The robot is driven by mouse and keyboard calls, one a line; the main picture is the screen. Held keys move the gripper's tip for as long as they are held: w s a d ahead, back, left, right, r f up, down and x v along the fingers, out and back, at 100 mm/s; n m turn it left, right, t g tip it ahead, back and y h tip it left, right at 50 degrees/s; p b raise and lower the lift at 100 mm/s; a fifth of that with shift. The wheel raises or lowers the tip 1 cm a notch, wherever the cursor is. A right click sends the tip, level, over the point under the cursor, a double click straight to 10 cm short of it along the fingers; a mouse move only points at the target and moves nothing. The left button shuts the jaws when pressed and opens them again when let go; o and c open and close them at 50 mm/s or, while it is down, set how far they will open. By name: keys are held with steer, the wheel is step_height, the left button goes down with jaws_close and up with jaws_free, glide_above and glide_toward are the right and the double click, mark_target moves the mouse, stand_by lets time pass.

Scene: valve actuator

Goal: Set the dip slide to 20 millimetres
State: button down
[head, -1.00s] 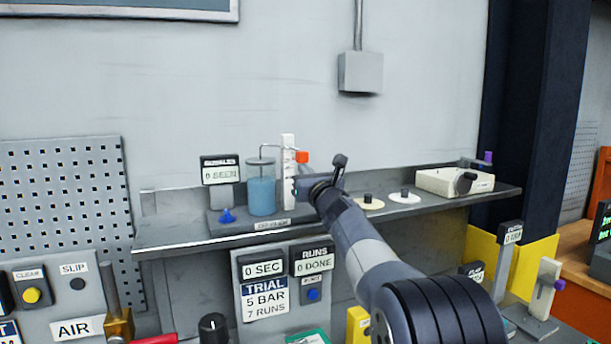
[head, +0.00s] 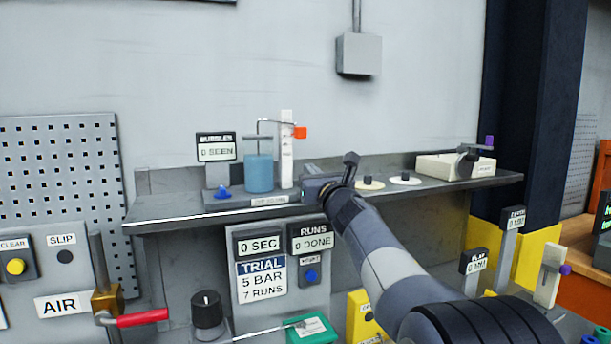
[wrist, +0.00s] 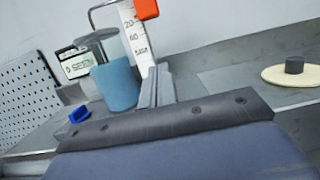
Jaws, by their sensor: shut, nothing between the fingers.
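The dip slide is an orange block (head: 300,132) on an upright white scale post (head: 286,150). In the wrist view the orange block (wrist: 146,8) is at the top edge, beside and slightly above the "20" on the scale (wrist: 135,40); "60" and a partly readable word are lower. Its exact setting cannot be read. A thin bent tube (head: 275,121) runs from the post to a jar of blue liquid (head: 259,173). My gripper (head: 307,187) is shut and empty, low and to the right of the post, apart from the orange block. Its fingers (wrist: 155,88) show before the post's lower part.
A "BUBBLES 0 SEEN" display (head: 216,149) and a blue knob (head: 222,194) are left of the jar.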

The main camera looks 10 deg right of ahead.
steer(key=a+b+v, duration=0.1)
steer(key=v, duration=0.3)
steer(key=m+p, duration=0.4)
steer(key=m, duration=1.2)
glide_toward(300, 133)
steer(key=f, duration=0.1)
step_height(300, 133, up, 6)
steer(key=m+t+p, duration=0.1)
steer(key=m+p, duration=0.3)
steer(key=m, duration=1.6)
steer(key=r+p+x, duration=0.1)
steer(key=p+x, duration=0.4)
steer(key=x, duration=0.4)
steer(key=shift+d+f+b, duration=0.1)
steer(key=shift+f+b, duration=0.7)
steer(key=shift+f, duration=0.25)
steer(key=shift+d+f+b, duration=0.15)
steer(key=shift+f+b, duration=0.65)
steer(key=shift+f, duration=0.3)
